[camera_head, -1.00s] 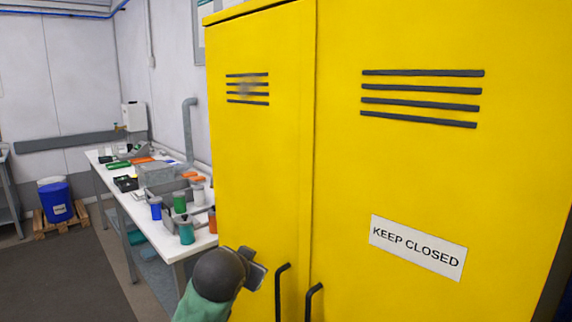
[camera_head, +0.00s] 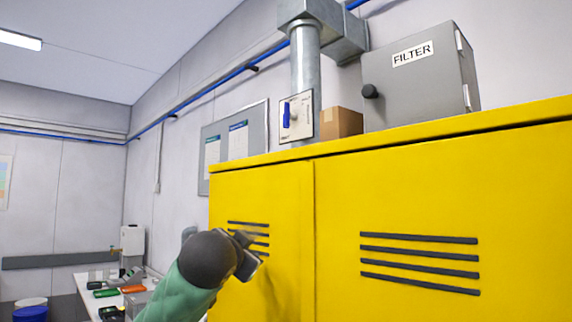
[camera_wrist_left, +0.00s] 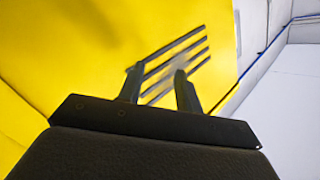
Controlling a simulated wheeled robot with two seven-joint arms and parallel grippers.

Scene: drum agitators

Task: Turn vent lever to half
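The vent lever (camera_head: 286,114) is a blue handle on a white plate (camera_head: 303,100), fixed to the grey duct above the yellow cabinet. The handle looks about upright. My left gripper (camera_head: 250,255) is in front of the cabinet's left door, below the lever and apart from it. In the left wrist view its two fingers (camera_wrist_left: 158,85) stand apart with nothing between them, and the door's dark slots show behind them. My right gripper is in no view.
The yellow cabinet (camera_head: 400,200) fills the lower right. On top stand a cardboard box (camera_head: 341,122) and a grey FILTER box (camera_head: 415,85), right of the lever. A grey duct (camera_head: 305,60) rises behind. A cluttered table (camera_head: 95,278) is at lower left.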

